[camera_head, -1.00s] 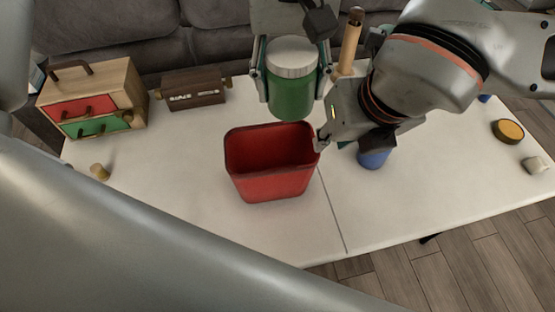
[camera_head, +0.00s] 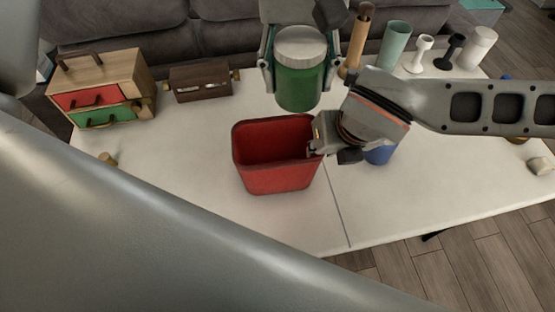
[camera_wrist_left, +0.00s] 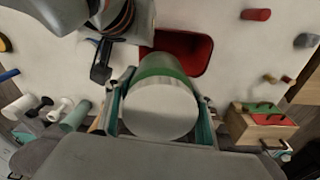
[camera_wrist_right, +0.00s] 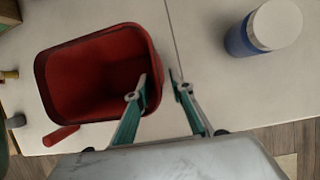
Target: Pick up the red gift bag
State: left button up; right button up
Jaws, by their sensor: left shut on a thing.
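The red gift bag shows as an open-topped red container (camera_head: 278,180), standing upright on the white table; its inside looks empty. It also shows in the right wrist view (camera_wrist_right: 62,85) and partly behind the jar in the left wrist view (camera_wrist_left: 190,45). My right gripper (camera_head: 316,146) is at its right rim. In the right wrist view my right gripper (camera_wrist_right: 160,85) is open, with one finger over the opening and the other outside the wall. My left gripper (camera_head: 299,84) is shut on a green jar (camera_head: 298,92) with a white lid, beyond the bag.
A blue jar (camera_head: 381,155) stands right of the bag, partly behind my right arm. A wooden drawer box (camera_head: 128,75) and a dark brown box (camera_head: 200,83) are at back left. Several upright cylinders, including a teal one (camera_head: 395,45), stand at back right. The table's front left is hidden.

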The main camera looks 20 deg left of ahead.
grip_shut()
jog(key=shift+r, duration=0.1)
